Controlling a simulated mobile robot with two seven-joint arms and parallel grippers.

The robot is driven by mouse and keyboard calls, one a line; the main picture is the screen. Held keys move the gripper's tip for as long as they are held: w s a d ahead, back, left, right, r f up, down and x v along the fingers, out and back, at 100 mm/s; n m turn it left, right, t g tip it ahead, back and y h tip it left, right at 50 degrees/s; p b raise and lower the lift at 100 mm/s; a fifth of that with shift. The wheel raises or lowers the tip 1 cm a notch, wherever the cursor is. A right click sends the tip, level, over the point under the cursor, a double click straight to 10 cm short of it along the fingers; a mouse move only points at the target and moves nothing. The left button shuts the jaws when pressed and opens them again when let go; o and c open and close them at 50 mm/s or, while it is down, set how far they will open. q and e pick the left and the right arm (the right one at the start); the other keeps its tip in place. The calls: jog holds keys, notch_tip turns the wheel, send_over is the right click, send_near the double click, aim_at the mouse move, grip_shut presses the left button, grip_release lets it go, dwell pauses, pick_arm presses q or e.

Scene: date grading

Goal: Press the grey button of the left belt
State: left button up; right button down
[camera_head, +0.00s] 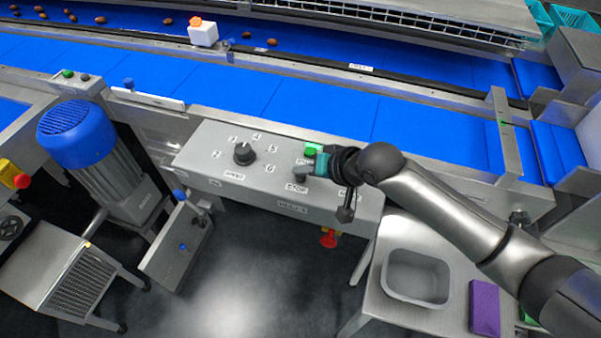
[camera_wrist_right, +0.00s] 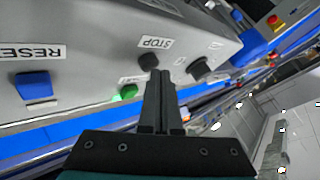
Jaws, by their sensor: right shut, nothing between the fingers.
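A grey control panel (camera_head: 215,150) stands in front of the blue belt, with a dial, a lit green button (camera_head: 310,149) and a dark grey button labelled STOP. In the right wrist view, the dark grey STOP button (camera_wrist_right: 148,62) shows just beyond my fingertips, with the green button (camera_wrist_right: 128,92) to their left. My right gripper (camera_head: 306,171) is over the right half of this panel, and its fingers (camera_wrist_right: 160,76) are shut and empty. I cannot tell whether they touch the STOP button. A small box farther left carries another green button (camera_head: 67,73) and a grey button (camera_head: 85,77). My left gripper is out of view.
The dial (camera_head: 244,153) is left of my gripper. A blue RESET button (camera_wrist_right: 33,87) shows in the wrist view. A grey bin (camera_head: 417,277) and a purple block (camera_head: 485,307) sit on a table at right. A blue motor (camera_head: 70,125) stands left. Dates lie on the far belt.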

jog(key=shift+f, duration=0.3)
dwell(0.4)
jog(key=shift+r, duration=0.1)
jog(key=shift+r+p, duration=0.8)
jog(key=shift+p, duration=0.35)
notch_tip(320, 180, up, 5)
jog(key=p, duration=0.6)
dwell(0.4)
